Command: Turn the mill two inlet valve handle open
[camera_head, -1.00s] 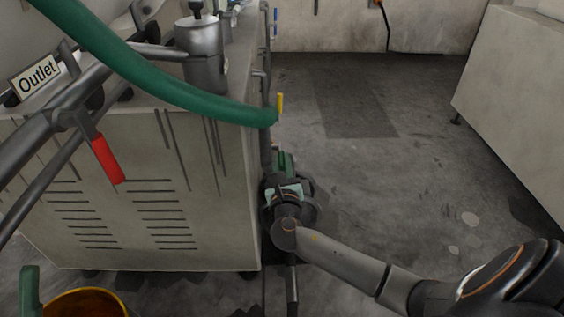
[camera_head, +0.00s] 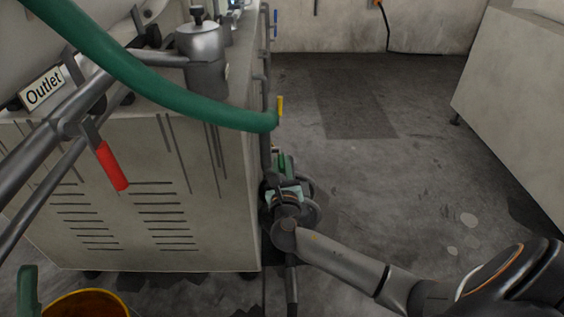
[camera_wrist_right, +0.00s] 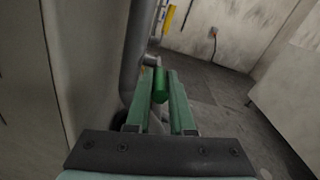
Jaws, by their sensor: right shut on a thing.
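A green valve handle (camera_wrist_right: 160,86) shows in the right wrist view, between the two green fingers of my right gripper (camera_wrist_right: 159,76). The gripper is shut on this handle, beside a grey pipe (camera_wrist_right: 138,45). In the head view my right gripper (camera_head: 285,164) is low at the right corner of the pale cabinet (camera_head: 218,235), by the same upright pipe. There the wrist and fingers hide the handle. No label shows on this handle, and how far it is turned cannot be told. My left gripper is not in view.
A green hose (camera_head: 160,92) crosses above the cabinet. A yellow handle (camera_head: 280,107) and a blue handle (camera_head: 275,23) sit higher along the pipe. An orange bucket (camera_head: 85,303) stands lower left. The floor to the right is clear.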

